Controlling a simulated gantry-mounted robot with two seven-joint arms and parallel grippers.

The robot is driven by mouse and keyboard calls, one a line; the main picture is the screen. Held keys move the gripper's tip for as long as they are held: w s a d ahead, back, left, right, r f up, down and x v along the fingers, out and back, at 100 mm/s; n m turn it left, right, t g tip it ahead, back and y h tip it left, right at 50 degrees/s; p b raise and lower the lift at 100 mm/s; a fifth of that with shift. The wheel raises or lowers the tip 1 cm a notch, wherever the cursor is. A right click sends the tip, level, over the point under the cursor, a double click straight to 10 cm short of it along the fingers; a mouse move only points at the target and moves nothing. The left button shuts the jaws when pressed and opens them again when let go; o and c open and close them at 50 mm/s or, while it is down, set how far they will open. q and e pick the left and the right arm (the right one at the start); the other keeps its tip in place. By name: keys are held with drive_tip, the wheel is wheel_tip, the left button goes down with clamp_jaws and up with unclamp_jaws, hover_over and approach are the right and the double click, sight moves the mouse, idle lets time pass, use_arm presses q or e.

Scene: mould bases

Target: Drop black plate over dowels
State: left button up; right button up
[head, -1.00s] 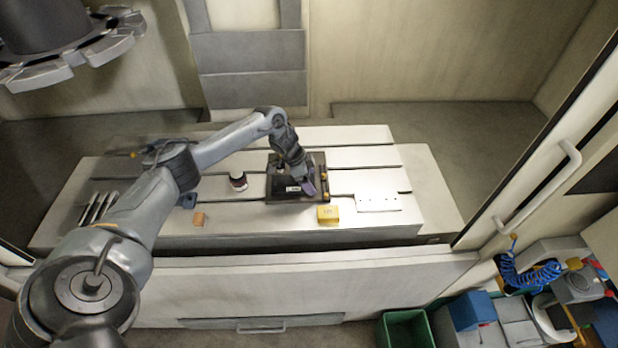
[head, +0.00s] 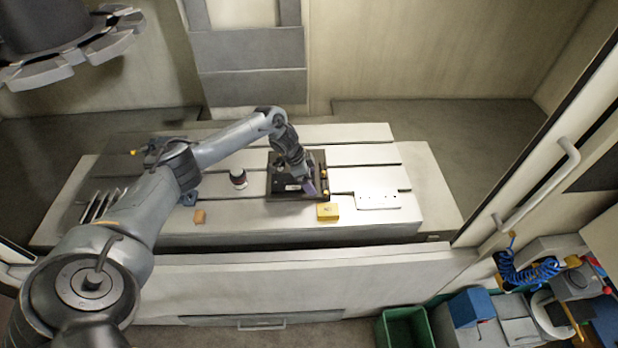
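A black plate (head: 283,191) with a small white label lies at a dark, roughly square base (head: 275,165) on the slotted table. Small brass-yellow parts (head: 324,173) sit along the base's right side; I cannot tell whether they are the dowels. My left gripper (head: 307,189) points down at the plate's right part, with a purple finger showing. It overlaps the plate in the picture, and its fingertips are too small and hidden to show a grip. Whether the plate rests flat or is held just above the base is unclear. My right gripper is out of view.
The slotted table (head: 365,152) also bears a dark jar with a white lid (head: 238,178), a yellow block (head: 328,211), a pale plate with holes (head: 377,200), an orange-brown block (head: 200,216) and several rods (head: 100,207). A door frame with a handle (head: 540,195) stands at right.

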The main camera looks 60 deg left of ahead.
use_arm(q)
drive_tip(key=shift+a, duration=0.15)
drive_tip(key=v, duration=1)
drive_tip(key=shift+r, duration=0.4)
drive_tip(key=shift+s, duration=0.2)
